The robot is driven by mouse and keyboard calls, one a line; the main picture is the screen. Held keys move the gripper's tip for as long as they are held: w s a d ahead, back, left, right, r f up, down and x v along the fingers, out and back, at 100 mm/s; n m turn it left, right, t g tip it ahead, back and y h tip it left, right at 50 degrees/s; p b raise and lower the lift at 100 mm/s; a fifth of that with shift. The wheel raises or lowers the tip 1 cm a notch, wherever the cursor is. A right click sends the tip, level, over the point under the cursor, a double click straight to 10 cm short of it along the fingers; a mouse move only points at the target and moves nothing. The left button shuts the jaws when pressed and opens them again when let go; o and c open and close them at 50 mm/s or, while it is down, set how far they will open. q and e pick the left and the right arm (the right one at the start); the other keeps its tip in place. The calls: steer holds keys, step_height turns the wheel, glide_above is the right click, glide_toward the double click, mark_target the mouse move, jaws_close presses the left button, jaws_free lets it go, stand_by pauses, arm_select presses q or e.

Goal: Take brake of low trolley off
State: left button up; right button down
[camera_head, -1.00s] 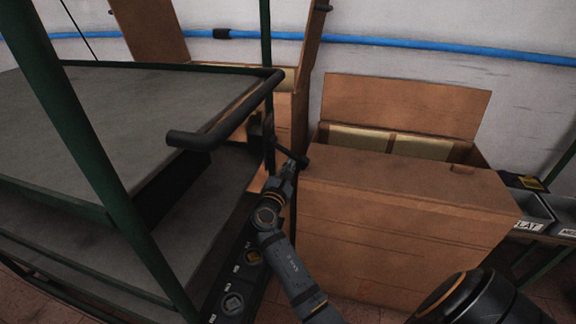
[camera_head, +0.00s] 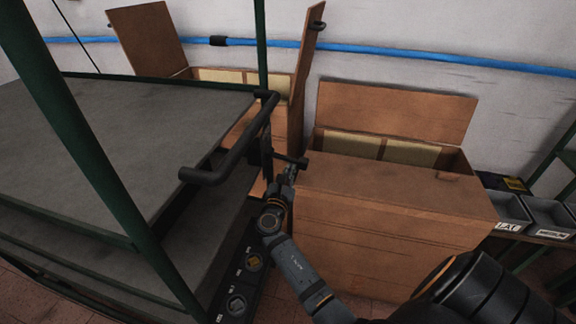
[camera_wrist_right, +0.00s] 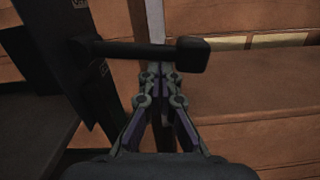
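The low trolley has grey decks (camera_head: 150,125), green posts and a dark tubular push handle (camera_head: 225,165) on its right end. A dark panel (camera_head: 242,275) with round symbols runs down that end. A short black brake lever (camera_head: 293,160) sticks out to the right beside the handle; it crosses the right wrist view as a thick bar with a blocky end (camera_wrist_right: 192,54). My right gripper (camera_head: 290,174) is at the lever, fingers together. In the right wrist view its fingertips (camera_wrist_right: 160,70) meet just below the bar, apparently not around it; contact is unclear. My left gripper is not in view.
A closed-sided wooden crate (camera_head: 390,215) with a raised lid stands close right of the gripper. Another open crate (camera_head: 235,78) stands behind the trolley. Grey labelled bins (camera_head: 505,212) sit at the far right. A blue pipe (camera_head: 420,55) runs along the wall.

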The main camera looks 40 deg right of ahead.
mark_target(292, 160)
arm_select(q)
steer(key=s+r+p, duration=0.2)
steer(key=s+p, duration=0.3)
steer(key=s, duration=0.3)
arm_select(e)
steer(key=r+n, duration=0.2)
steer(key=shift+s+d+r, duration=0.15)
steer(key=shift+s+r, duration=0.05)
steer(key=shift+r, duration=0.15)
steer(key=r+n+p, duration=0.1)
steer(key=p, duration=0.1)
steer(key=r+n+p, duration=0.1)
steer(key=n+p, duration=0.1)
steer(key=shift+d+p, duration=0.1)
steer(key=shift+p, duration=0.25)
arm_select(q)
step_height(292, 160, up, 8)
steer(key=p, duration=0.2)
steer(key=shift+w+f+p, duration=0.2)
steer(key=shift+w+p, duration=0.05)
steer(key=shift+p, duration=0.1)
arm_select(e)
steer(key=shift+r+n, duration=0.55)
steer(key=shift+n, duration=0.25)
